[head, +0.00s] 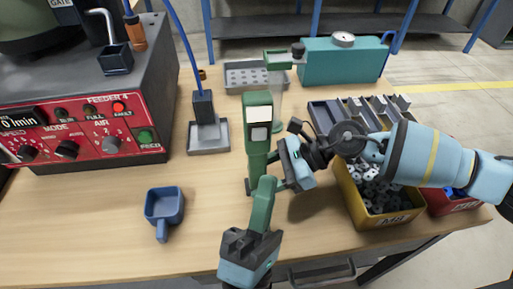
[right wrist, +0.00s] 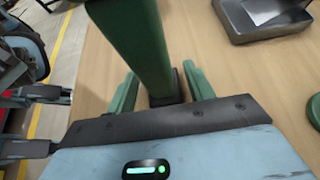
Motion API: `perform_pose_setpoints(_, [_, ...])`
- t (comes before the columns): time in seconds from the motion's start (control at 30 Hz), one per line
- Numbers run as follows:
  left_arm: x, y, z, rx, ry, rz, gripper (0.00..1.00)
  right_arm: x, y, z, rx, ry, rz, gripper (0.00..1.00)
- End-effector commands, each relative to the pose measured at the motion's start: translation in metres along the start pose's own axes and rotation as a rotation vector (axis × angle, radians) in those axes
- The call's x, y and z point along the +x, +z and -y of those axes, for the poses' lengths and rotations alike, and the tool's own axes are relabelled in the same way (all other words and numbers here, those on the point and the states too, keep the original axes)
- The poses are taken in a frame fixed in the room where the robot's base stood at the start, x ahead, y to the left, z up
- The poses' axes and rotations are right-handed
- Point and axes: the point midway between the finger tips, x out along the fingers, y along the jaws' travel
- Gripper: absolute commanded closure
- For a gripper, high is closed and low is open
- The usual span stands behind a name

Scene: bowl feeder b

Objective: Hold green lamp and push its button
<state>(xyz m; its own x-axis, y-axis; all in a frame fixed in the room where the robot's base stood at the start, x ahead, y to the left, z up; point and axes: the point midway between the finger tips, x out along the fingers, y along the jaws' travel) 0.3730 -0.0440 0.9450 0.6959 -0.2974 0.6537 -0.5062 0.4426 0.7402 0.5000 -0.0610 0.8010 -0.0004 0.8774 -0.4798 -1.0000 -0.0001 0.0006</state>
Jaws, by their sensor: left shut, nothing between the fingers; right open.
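The green lamp (head: 257,150) stands upright in the middle of the bench, with light square panels on its upper front. Its post (right wrist: 135,40) rises between the fingers in the right wrist view, above a dark foot. My right gripper (head: 272,172) comes in from the right, low at the post. Its green fingers (right wrist: 160,78) are open, one on each side of the post; contact cannot be told. My left gripper (head: 267,181) is shut and empty, fingers pointing away from me, in front of the lamp's lower part. I cannot make out which part is the button.
A blue scoop (head: 163,207) lies at the left, with clear wood around it. A red control panel (head: 80,130) stands behind it. A yellow bin (head: 362,205) of grey parts and a red bin (head: 437,203) stand right.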

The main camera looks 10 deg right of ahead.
Motion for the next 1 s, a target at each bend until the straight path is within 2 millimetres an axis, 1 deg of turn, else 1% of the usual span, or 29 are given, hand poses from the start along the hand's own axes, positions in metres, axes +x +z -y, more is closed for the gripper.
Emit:
perform_pose_setpoints(0.13, [0.0,0.0,0.0,0.0,0.0,0.0,1.0,-0.003,0.0,0.0,0.0,-0.001,0.0,0.48])
perform_pose_setpoints(0.23, [0.0,0.0,0.0,0.0,0.0,0.0,1.0,-0.013,0.0,0.001,0.001,-0.003,0.0,0.48])
perform_pose_setpoints(0.37, [0.0,0.0,0.0,0.0,0.0,0.0,1.0,-0.034,-0.001,0.0,0.001,-0.004,0.0,0.48])
perform_pose_setpoints(0.5, [0.0,0.0,0.0,0.0,0.0,0.0,1.0,-0.063,-0.001,0.0,0.001,-0.004,-0.001,0.48])
perform_pose_setpoints(0.7, [0.0,0.0,0.0,0.0,0.0,0.0,1.0,-0.098,-0.001,0.0,0.002,-0.002,0.0,0.48])
perform_pose_setpoints(0.83, [0.0,0.0,0.0,0.0,0.0,0.0,1.0,-0.112,-0.001,0.0,0.001,-0.002,-0.001,0.48])
perform_pose_setpoints(1.0, [0.0,0.0,0.0,0.0,0.0,0.0,1.0,-0.12,0.0,0.0,0.0,0.0,0.0,0.48])
